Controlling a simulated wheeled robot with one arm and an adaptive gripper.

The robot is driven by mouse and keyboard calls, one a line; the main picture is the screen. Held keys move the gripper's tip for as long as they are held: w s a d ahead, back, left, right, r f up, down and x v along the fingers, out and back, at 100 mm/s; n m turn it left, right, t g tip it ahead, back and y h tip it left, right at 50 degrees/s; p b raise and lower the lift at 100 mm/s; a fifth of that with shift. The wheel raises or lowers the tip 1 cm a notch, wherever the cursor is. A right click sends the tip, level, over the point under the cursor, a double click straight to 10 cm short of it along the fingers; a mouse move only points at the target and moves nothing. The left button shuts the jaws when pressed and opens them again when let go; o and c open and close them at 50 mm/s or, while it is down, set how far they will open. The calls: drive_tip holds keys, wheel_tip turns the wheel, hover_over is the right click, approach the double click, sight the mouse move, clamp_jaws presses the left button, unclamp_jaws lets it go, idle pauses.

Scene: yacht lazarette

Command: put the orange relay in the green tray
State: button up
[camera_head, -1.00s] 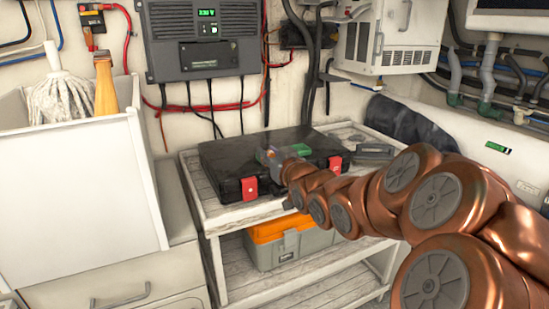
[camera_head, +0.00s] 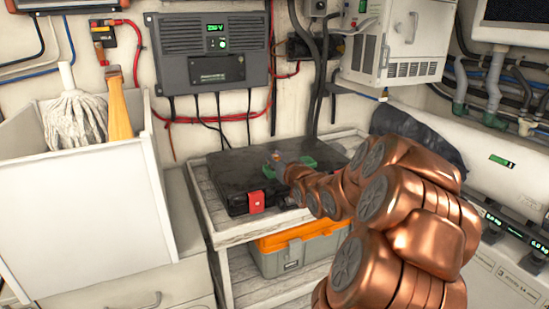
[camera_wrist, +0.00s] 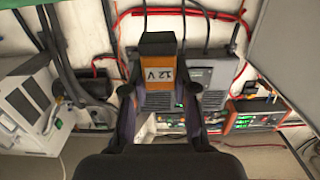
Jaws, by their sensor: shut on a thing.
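My gripper (camera_head: 278,160) is shut on the orange relay (camera_wrist: 160,68), which has a black end and a white "12 V" label. In the wrist view the relay stands between the two dark fingers; in the head view only a small orange spot of it (camera_head: 277,154) shows. The green tray (camera_head: 305,162) lies on top of the black case, partly hidden behind my gripper and wrist. The gripper is above the case, at the tray's left side in the picture. Its exact height over the tray is hard to tell.
The black case (camera_head: 232,172) lies on a slatted shelf unit (camera_head: 228,235). An orange and grey toolbox (camera_head: 290,257) sits on the lower shelf. A white bin (camera_head: 85,205) with a mop stands left. A grey charger unit (camera_head: 210,50) and red cables (camera_head: 185,122) are on the wall behind.

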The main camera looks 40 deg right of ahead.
drive_tip(key=shift+w+d+f+p, duration=0.15)
drive_tip(key=shift+w+d+p, duration=0.2)
drive_tip(key=shift+w+d, duration=0.75)
drive_tip(key=shift+w+d+f+p, duration=0.15)
drive_tip(key=shift+w+d+p, duration=0.2)
drive_tip(key=shift+w+d, duration=0.65)
wheel_tip(320, 180, down, 3)
drive_tip(key=shift+w+a+r+p, duration=0.1)
drive_tip(key=shift+w+p, duration=0.05)
drive_tip(key=shift+p, duration=0.35)
drive_tip(key=shift+f, duration=0.35)
drive_tip(key=shift+f, duration=0.2)
drive_tip(key=o, duration=1)
drive_tip(key=shift+r, duration=0.1)
